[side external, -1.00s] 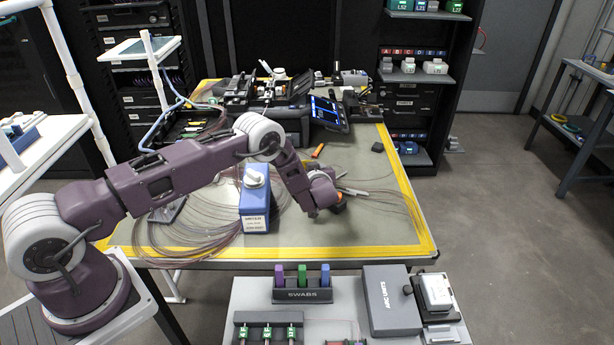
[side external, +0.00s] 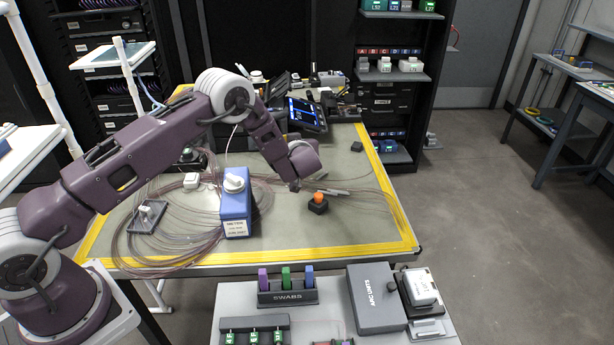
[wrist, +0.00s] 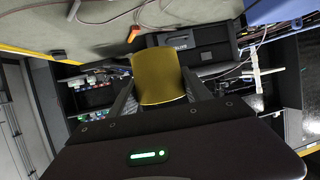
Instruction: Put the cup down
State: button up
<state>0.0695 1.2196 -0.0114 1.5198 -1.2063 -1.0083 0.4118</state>
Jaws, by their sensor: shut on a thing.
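My gripper (wrist: 160,88) is shut on a yellow, rounded piece that I take to be the cup (wrist: 160,75), held between its two dark fingers in the wrist view. In the side external view my gripper (side external: 293,186) hangs over the middle of the table, left of a black block with an orange top (side external: 318,202). The held cup cannot be made out in that view. Whether it touches anything is not clear.
A blue box with a white knob (side external: 235,205) stands left of my gripper, among loose coiled fibres. Splicing equipment (side external: 300,113) is at the table's back. The table's right front (side external: 365,225) is mostly clear. A swab rack (side external: 287,290) is on the front cart.

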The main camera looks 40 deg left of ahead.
jog(key=d+m+t+h, duration=0.6)
jog(key=d+m+h, duration=0.45)
jog(key=d, duration=1.65)
jog(key=shift+h, duration=0.25)
jog(key=f, duration=0.9)
jog(key=shift+s+d, duration=0.15)
jog(key=shift+d, duration=0.15)
jog(key=shift+f, duration=0.3)
jog(key=shift+f, duration=0.15)
jog(key=o, duration=1.5)
